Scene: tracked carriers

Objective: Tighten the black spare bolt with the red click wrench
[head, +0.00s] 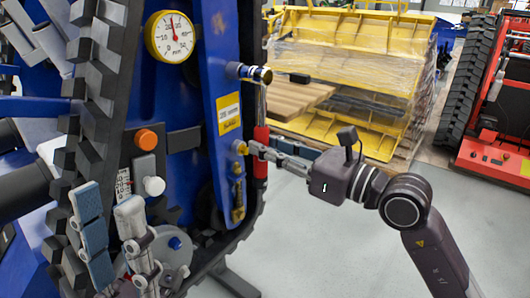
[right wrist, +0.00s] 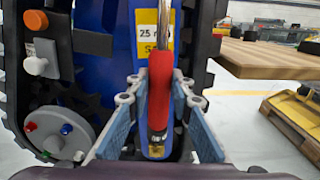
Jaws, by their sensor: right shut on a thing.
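The red click wrench (head: 262,152) stands roughly upright in front of the right edge of the blue panel (head: 212,60). My right gripper (head: 257,148) is shut on its red handle, which also shows in the right wrist view (right wrist: 160,88). The metal shaft rises from the handle and leaves the top of that view. In the head view it reaches up to a dark, blue-banded cylindrical piece (head: 250,73) at the panel. I cannot tell the black spare bolt apart there. My left gripper (head: 108,205) is open and empty at the lower left, in front of the track.
A round gauge (head: 172,37), an orange button (head: 146,139) and a white knob (head: 154,186) sit left of the panel. Brass fittings (head: 239,195) lie close left of the handle.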

